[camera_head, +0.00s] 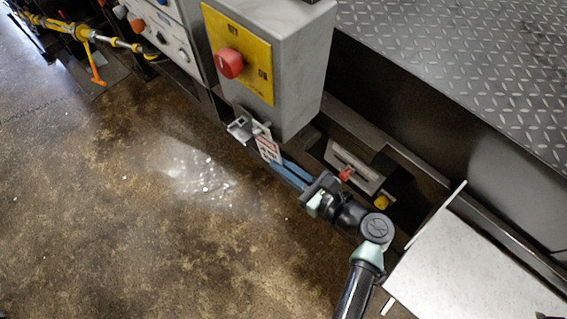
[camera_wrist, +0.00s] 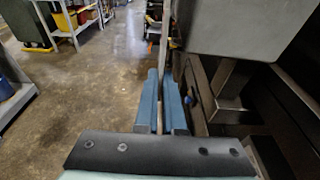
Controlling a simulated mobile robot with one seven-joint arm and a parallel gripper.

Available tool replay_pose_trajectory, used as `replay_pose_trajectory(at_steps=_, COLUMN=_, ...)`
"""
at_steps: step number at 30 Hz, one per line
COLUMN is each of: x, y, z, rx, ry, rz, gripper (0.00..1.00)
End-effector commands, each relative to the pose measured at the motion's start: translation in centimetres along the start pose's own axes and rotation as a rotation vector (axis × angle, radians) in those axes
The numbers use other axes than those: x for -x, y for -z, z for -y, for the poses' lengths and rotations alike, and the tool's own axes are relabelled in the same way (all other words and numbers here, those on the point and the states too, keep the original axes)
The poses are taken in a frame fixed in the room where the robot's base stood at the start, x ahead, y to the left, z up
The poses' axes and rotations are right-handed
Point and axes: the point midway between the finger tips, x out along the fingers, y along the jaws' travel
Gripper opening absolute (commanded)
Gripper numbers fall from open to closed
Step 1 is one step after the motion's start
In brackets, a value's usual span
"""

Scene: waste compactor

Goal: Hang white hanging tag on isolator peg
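The isolator is a grey box with a yellow front (camera_head: 243,55) and a red rotary knob (camera_head: 230,64). A small metal bracket (camera_head: 240,129), which seems to carry the peg, sticks out at its lower edge. The white hanging tag (camera_head: 268,148), with red and dark print, is just right of the bracket and below the box. My gripper (camera_head: 283,168) has blue fingers shut on the tag. In the wrist view the tag (camera_wrist: 164,45) shows edge-on between the fingers (camera_wrist: 161,100). I cannot tell whether the tag's hole touches the peg.
The grey box (camera_wrist: 238,25) is close on the right in the wrist view. A plate with a red handle (camera_head: 345,174) and a yellow knob (camera_head: 381,202) lie beside my arm. A white panel (camera_head: 470,270) stands at lower right.

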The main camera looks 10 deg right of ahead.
Motion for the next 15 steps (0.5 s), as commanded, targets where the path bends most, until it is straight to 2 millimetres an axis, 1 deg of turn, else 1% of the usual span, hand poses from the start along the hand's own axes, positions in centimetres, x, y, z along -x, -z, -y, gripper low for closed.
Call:
replay_pose_trajectory(at_steps=1, x=0.0, y=0.0, z=-0.01, rx=0.0, ry=0.0, rz=0.0, gripper=0.16)
replay_pose_trajectory(at_steps=5, x=0.0, y=0.0, z=-0.01, rx=0.0, ry=0.0, rz=0.0, gripper=0.39)
replay_pose_trajectory(at_steps=15, x=0.0, y=0.02, z=-0.02, rx=0.0, ry=0.0, rz=0.0, gripper=0.4)
